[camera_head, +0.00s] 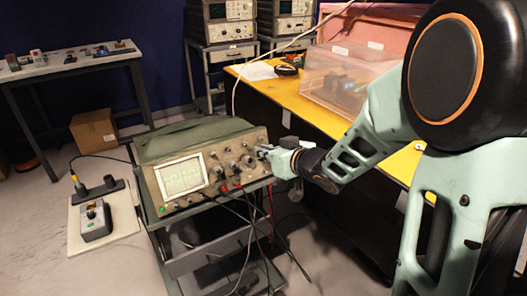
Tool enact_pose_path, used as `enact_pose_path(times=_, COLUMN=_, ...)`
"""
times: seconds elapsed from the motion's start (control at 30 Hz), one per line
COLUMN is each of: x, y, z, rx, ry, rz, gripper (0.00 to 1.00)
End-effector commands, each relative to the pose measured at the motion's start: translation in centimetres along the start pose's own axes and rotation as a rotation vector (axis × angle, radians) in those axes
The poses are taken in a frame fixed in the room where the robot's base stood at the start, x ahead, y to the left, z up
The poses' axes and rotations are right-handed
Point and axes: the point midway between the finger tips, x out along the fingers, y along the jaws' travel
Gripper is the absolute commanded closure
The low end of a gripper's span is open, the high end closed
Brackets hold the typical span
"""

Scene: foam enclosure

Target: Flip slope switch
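An oscilloscope (200,172) with a lit screen (181,178) sits on a dark cart and faces me. Its front panel carries several knobs (247,160), and cables are plugged in along the lower edge. The slope switch is too small to tell apart from the other controls. My gripper (265,152) is at the right end of the panel, very close to it or touching it. Its fingertips are small and partly hidden against the panel, so I cannot tell whether it is open or shut.
A yellow table (308,105) with a clear plastic box (345,80) stands behind my arm. A cardboard box (94,131) is on the floor at left, below a bench (70,65). A small device (96,220) lies on a board left of the cart. Black cables hang before the cart.

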Motion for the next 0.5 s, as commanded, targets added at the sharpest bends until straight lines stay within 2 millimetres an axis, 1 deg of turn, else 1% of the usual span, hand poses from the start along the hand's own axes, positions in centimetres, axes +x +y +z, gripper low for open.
enact_pose_path(times=0.17, x=-0.1, y=0.4, z=-0.1, rx=0.001, ry=-0.001, rz=0.001, gripper=1.00)
enact_pose_path(times=0.37, x=-0.1, y=2.0, z=-0.2, rx=0.002, ry=-0.001, rz=0.002, gripper=1.00)
enact_pose_path(times=0.5, x=0.0, y=2.2, z=0.0, rx=0.001, ry=0.000, rz=0.003, gripper=1.00)
